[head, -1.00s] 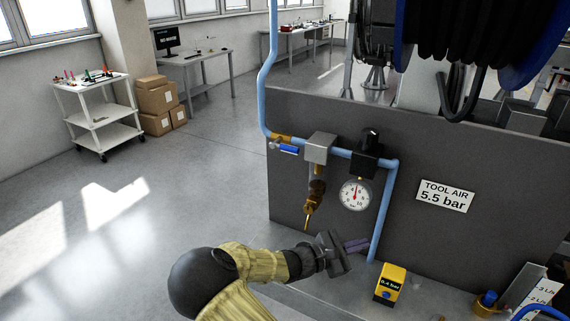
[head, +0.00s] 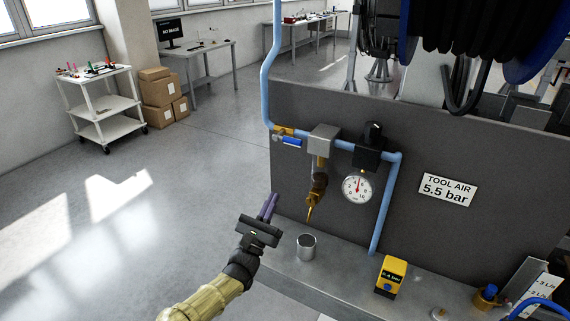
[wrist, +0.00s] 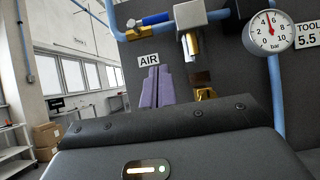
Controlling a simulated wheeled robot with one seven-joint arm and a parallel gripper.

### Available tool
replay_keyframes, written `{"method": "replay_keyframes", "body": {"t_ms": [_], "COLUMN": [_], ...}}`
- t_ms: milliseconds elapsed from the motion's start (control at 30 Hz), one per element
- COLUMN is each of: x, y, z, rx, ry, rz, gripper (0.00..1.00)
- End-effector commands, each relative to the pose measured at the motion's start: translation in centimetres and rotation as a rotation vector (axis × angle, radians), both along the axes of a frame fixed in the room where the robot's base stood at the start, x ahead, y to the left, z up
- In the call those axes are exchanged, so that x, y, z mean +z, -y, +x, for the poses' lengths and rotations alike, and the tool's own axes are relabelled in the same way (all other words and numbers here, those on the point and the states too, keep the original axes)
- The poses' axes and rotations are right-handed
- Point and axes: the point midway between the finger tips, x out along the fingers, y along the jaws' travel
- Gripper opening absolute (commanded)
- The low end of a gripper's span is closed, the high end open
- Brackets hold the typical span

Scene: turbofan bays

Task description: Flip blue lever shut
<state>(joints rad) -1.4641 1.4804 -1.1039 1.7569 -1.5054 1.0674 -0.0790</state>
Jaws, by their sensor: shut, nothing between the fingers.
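The blue lever (head: 291,141) sits on a brass valve (head: 283,131) in the light-blue pipe, at the upper left of the grey panel. It lies roughly along the pipe, tilting slightly down to the right. In the wrist view the blue lever (wrist: 157,18) is at the top, beyond the fingers. My gripper (head: 268,206) is below and left of the lever, in front of the panel's left edge, apart from it. Its purple fingers (wrist: 155,88) are together, empty and pointing up. In the wrist view an AIR label (wrist: 148,60) is just above the fingertips.
A grey metal block (head: 322,140), a brass fitting (head: 318,188) and a round gauge (head: 357,188) are right of the lever. A metal cup (head: 306,246) and a yellow meter (head: 391,276) stand on the bench.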

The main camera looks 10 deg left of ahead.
Motion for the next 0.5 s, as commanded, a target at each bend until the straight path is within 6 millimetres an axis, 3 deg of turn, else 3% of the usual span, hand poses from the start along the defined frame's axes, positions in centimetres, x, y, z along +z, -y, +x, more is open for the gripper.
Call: {"method": "replay_keyframes", "body": {"t_ms": [167,500], "x": [0.9,4.1], "y": [0.5,2.1], "z": [1.0,5.4], "rx": [-0.003,-0.003], "ry": [0.001,0.000], "rz": [0.002,0.003], "gripper": [0.00,0.00]}}
